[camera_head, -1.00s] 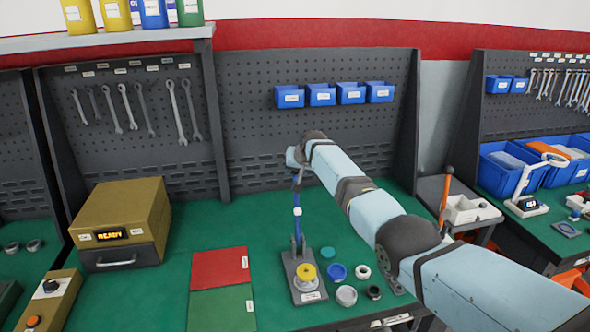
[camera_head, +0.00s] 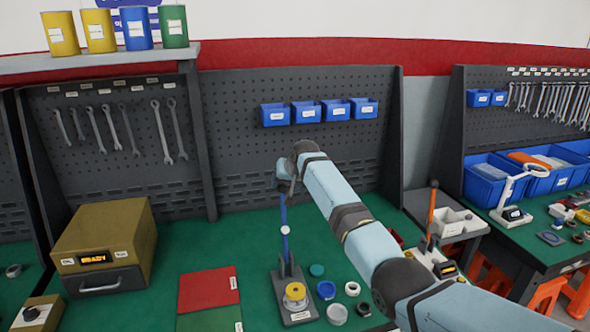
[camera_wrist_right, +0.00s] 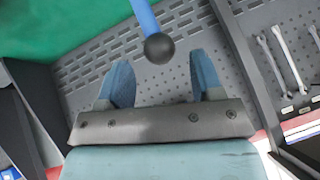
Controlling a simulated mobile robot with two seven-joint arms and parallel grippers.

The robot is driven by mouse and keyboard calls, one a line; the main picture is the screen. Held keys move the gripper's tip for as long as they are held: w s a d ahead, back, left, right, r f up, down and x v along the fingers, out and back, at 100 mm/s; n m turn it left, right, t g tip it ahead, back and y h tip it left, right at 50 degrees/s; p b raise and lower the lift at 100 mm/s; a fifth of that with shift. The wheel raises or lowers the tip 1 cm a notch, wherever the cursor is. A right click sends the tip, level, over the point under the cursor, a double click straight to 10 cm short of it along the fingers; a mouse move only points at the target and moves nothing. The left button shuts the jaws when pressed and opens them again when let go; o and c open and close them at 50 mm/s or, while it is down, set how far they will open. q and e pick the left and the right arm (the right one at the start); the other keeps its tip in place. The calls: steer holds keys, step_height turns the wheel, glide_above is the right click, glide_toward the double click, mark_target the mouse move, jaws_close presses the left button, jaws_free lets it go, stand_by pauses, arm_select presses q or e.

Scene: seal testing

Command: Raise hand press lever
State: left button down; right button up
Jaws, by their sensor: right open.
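The hand press (camera_head: 294,292) stands on the green bench, with a yellow-topped round piece (camera_head: 295,291) on its base. Its blue lever (camera_head: 285,220) points nearly straight up. My right gripper (camera_head: 284,186) is at the lever's top end, small and partly hidden by my wrist in the head view. In the right wrist view the blue lever (camera_wrist_right: 145,16) ends in a black ball knob (camera_wrist_right: 160,48). The knob sits near the tips of my open right gripper (camera_wrist_right: 158,65), with clear gaps to both fingers. My left gripper is not in view.
Loose rings and caps, one a blue cap (camera_head: 326,290), lie right of the press. A red and green mat (camera_head: 208,290) lies to its left, beside a brown box (camera_head: 105,245) with a display. A pegboard (camera_head: 240,130) with blue bins (camera_head: 306,112) stands behind.

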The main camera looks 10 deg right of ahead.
steer(key=b+v, duration=0.1)
steer(key=v, duration=0.8)
steer(key=shift+f, duration=0.1)
steer(key=s+d+f+n+t, duration=0.1)
steer(key=s+f, duration=0.8)
steer(key=f, duration=0.5)
steer(key=s+d+f+n+t, duration=0.1)
steer(key=s+f, duration=0.8)
steer(key=f, duration=0.6)
steer(key=s+f, duration=0.4)
steer(key=s, duration=0.5)
steer(key=s+f, duration=0.4)
steer(key=s, duration=0.5)
steer(key=s+a+n+t+p, duration=0.1)
steer(key=s+n, duration=0.1)
steer(key=s, duration=1.4)
steer(key=shift+s+r+t+y, duration=0.35)
steer(key=shift+r+t+y, duration=0.05)
